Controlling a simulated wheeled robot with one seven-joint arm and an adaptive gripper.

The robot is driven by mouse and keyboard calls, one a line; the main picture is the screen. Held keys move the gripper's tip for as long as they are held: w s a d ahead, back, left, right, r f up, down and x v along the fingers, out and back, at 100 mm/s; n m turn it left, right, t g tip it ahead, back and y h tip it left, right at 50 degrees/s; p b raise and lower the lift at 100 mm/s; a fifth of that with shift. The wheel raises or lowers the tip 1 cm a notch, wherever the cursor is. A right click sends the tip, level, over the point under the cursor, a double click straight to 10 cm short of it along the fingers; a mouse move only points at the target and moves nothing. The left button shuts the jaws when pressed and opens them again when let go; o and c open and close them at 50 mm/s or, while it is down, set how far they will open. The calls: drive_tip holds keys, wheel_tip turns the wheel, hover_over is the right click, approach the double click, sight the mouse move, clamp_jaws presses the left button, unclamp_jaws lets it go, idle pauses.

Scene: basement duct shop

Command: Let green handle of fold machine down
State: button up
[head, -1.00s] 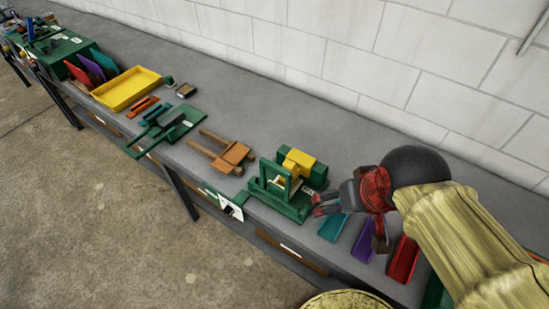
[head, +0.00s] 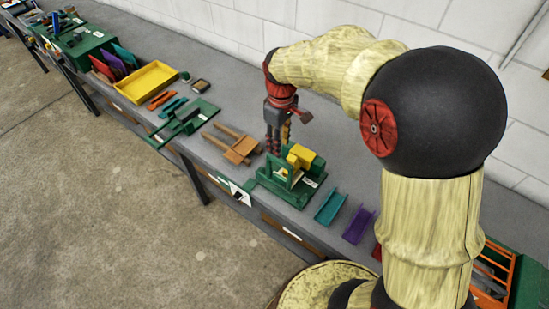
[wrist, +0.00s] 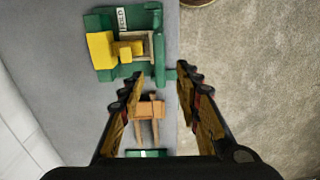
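The fold machine (head: 305,185) is a green bench unit with a yellow block on top. It stands near the bench's front edge in the head view. An upright green part (head: 277,171), which looks like its handle, rises at its left side. The wrist view shows the machine from above (wrist: 105,75), with a FOLD label, a green bar (wrist: 158,60) along its right side and a short green stub near my fingertips. My gripper (head: 274,150) points down just behind and left of the machine. In the wrist view its fingers (wrist: 160,76) are apart, with nothing visibly gripped.
A green tool (head: 185,121) and yellow tray (head: 147,82) are farther left. The white wall bounds the bench's back.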

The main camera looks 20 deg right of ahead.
sight(280, 160)
drive_tip(key=shift+f, duration=3.85)
drive_tip(key=c, duration=0.3)
clamp_jaws()
